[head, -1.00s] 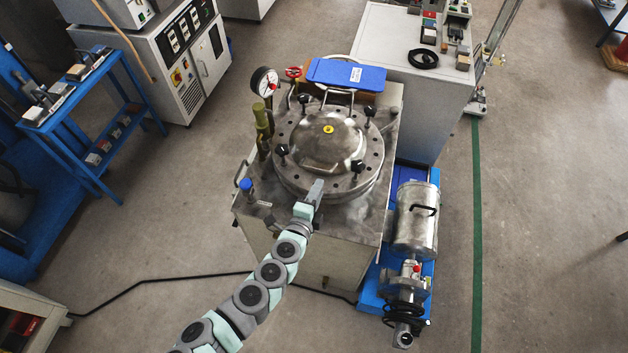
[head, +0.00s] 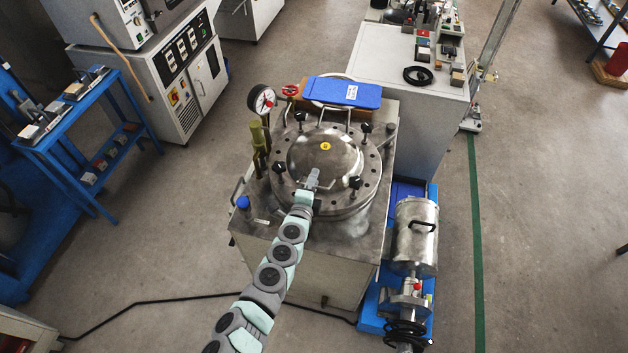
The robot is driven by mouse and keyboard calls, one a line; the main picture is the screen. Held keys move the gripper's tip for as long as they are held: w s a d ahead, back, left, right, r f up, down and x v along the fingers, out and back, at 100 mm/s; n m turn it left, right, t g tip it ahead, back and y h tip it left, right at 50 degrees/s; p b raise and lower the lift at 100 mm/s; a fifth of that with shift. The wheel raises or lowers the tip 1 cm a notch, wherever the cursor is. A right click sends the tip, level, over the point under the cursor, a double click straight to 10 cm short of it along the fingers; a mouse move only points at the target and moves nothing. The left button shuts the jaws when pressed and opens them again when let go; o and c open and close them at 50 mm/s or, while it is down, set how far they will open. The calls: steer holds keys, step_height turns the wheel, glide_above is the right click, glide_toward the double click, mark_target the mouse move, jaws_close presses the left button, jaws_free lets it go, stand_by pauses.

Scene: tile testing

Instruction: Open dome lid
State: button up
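The dome lid (head: 340,150) is a round, shiny metal dome with a yellow dot on top. It lies flat and closed on a bolted flange (head: 372,178) with black knobs around it. My gripper (head: 314,176) is at the near side of the dome, in front of its lower edge. I cannot tell whether it touches the lid or its handle, and the fingertips are too small to tell open from shut. The near handle is largely hidden behind my gripper.
A pressure gauge (head: 262,99) and a red valve wheel (head: 290,90) stand behind left of the lid. A blue-capped fitting (head: 243,202) is at the left.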

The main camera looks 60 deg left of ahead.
steer(key=shift+w+a+f, duration=0.1)
steer(key=shift+w+a, duration=0.15)
steer(key=shift+c, duration=0.4)
jaws_close()
stand_by(1.0)
